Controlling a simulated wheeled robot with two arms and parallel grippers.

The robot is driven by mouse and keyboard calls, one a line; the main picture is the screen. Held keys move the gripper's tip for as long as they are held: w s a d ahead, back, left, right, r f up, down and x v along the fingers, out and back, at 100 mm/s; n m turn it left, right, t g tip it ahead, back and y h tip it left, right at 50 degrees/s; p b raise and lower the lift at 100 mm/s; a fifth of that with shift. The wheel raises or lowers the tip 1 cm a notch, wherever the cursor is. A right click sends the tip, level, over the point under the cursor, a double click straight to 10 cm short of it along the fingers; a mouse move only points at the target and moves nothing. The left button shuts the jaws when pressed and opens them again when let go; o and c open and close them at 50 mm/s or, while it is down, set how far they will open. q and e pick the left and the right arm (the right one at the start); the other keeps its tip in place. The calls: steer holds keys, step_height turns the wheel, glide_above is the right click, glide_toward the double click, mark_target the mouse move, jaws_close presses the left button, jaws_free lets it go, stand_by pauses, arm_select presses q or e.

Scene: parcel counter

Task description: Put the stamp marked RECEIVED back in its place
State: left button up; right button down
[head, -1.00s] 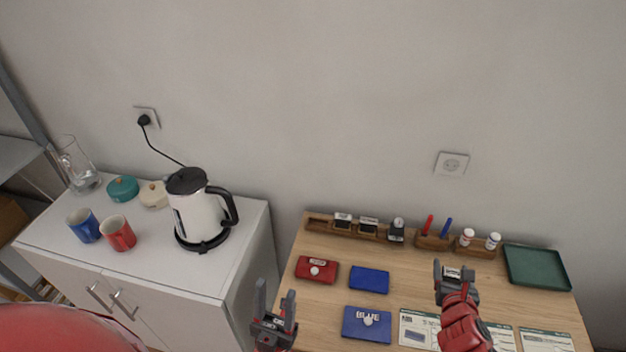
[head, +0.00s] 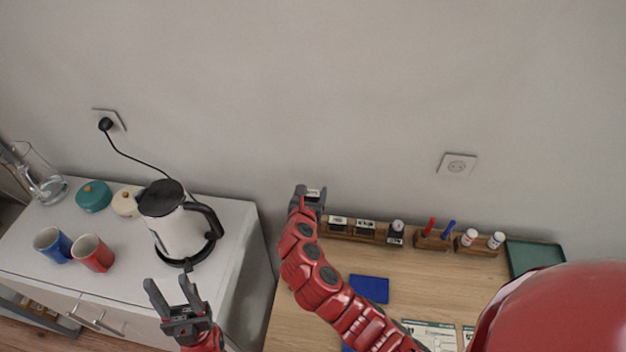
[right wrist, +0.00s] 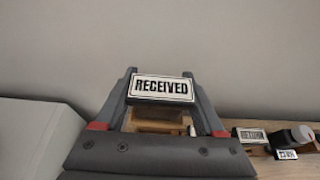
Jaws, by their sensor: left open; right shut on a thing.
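The stamp marked RECEIVED (right wrist: 160,88) is between the fingers of my right gripper (head: 311,193), with its label upright and readable in the right wrist view. My right gripper is shut on it near the back wall, at the left end of the wooden stamp rack (head: 378,239). Below the stamp, the right wrist view shows a bare wooden part of the rack (right wrist: 157,126). I cannot tell whether the stamp touches it. In the head view my right gripper and arm hide the rack's left end. My left gripper (head: 169,287) is open and empty, in front of the cabinet.
Other stamps (head: 365,228) stand in the rack to the right, with a pen holder (head: 431,241) and small bottles beyond. A blue pad (head: 370,289) and forms (head: 432,333) lie on the table. The kettle (head: 178,228) and mugs stand on the cabinet at left.

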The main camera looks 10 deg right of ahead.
steer(key=shift+s+f+b, duration=0.15)
steer(key=shift+f+b, duration=0.1)
steer(key=shift+b, duration=0.05)
step_height(320, 180, down, 4)
steer(key=b, duration=0.4)
stand_by(0.5)
steer(key=shift+p, duration=0.6)
steer(key=shift+f, duration=0.25)
stand_by(0.6)
steer(key=shift+f+b, duration=1.65)
steer(key=shift+f, duration=1.05)
